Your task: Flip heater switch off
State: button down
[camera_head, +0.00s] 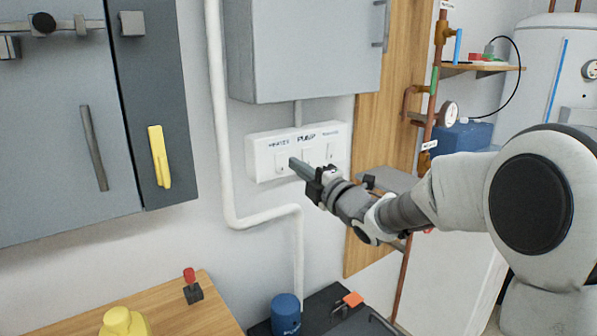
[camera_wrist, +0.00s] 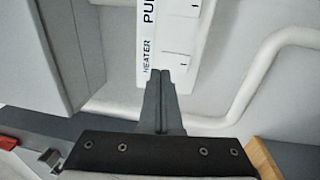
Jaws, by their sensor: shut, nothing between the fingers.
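A white switch panel (camera_head: 260,168) is on the wall, with several switches in a row under labels. The heater switch (camera_head: 280,163) is the leftmost, and the pump switch (camera_head: 307,156) is to its right. My gripper (camera_head: 293,162) is shut and empty. Its tip is at the panel front, by the right side of the heater switch; I cannot tell whether it touches. In the wrist view the panel (camera_wrist: 172,35) appears turned, with the HEATER label beside the closed fingers (camera_wrist: 164,74). The fingers hide part of the panel's heater end. The heater switch's position cannot be read.
A grey cabinet (camera_head: 305,45) hangs just above the panel. A white pipe (camera_head: 219,120) runs down its left side and bends beneath it. Copper piping with a gauge (camera_head: 448,113) stands to the right. A wooden counter (camera_head: 190,322) is below left.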

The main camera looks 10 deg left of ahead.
jog(key=r+p+v, duration=0.1)
jog(key=r+v, duration=0.1)
jog(key=v, duration=0.7)
jog(key=shift+s+d, duration=0.3)
jog(key=shift+d, duration=0.05)
jog(key=shift+r, duration=0.15)
jog(key=s+d+f+m+h, duration=0.1)
jog(key=s+d+m+h, duration=0.3)
jog(key=d+m+h, duration=0.4)
jog(key=s+d+f+m+h, duration=0.2)
jog(key=s+d+m+h, duration=0.3)
jog(key=d+m, duration=0.5)
jog(key=s+d+f+m+g+h, duration=0.15)
jog(key=s+f+m+g, duration=0.3)
jog(key=s, duration=0.45)
jog(key=s+d+f+m+g, duration=0.3)
jog(key=s+m, duration=0.2)
jog(key=s, duration=0.5)
notch_tip(320, 180, up, 18)
jog(key=p, duration=1.8)
jog(key=shift+s+a, duration=0.15)
jog(key=shift+a, duration=0.1)
